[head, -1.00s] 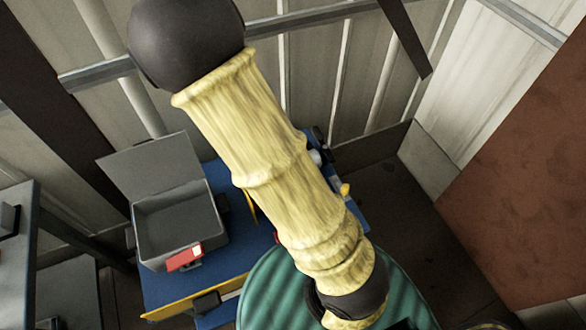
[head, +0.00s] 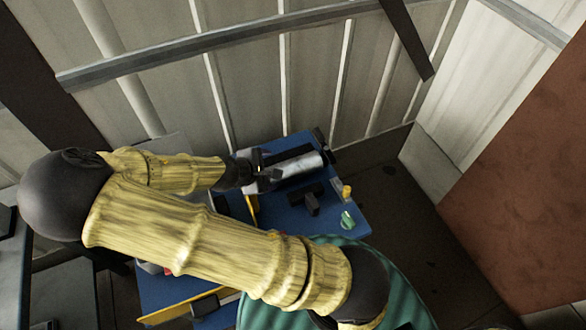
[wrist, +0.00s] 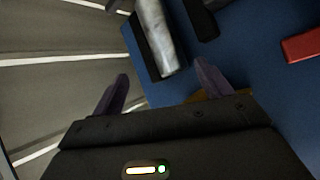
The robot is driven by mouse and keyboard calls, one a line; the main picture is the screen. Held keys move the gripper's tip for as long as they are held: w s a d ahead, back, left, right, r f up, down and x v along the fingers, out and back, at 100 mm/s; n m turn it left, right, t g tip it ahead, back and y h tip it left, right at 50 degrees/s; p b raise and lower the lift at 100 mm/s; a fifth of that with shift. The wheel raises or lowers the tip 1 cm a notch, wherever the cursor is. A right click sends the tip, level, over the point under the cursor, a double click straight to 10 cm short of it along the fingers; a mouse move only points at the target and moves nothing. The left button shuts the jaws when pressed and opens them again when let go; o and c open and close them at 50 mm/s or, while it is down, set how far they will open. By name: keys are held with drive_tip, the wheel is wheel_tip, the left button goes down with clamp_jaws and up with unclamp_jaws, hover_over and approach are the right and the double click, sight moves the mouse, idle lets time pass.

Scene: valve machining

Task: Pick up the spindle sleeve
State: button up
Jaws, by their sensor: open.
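A silver metal cylinder, which looks like the spindle sleeve (head: 300,165), lies on its side along a dark holder at the back of the blue table (head: 335,215). In the wrist view the sleeve (wrist: 154,30) lies ahead of the fingers, with its near end closest to them. My gripper (head: 264,173) is at the sleeve's left end in the head view. In the wrist view my gripper (wrist: 162,75) is open, with nothing between its fingertips. I cannot tell the exact height gap to the sleeve.
A black block part (head: 311,203), a green part (head: 347,220) and a yellow knob (head: 347,190) are on the table's right side. A red part (wrist: 302,45) lies at the right in the wrist view. The ribbed wall (head: 290,80) stands close behind the table.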

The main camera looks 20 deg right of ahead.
approach(291, 168)
drive_tip(key=x, duration=0.5)
drive_tip(key=shift+f, duration=0.15)
drive_tip(key=shift+w+d+f, duration=0.1)
drive_tip(key=shift+f, duration=0.1)
drive_tip(key=shift+p+x, duration=0.6)
drive_tip(key=shift+x, duration=2)
drive_tip(key=shift+d, duration=0.1)
drive_tip(key=shift+r, duration=0.1)
drive_tip(key=c, duration=1.7)
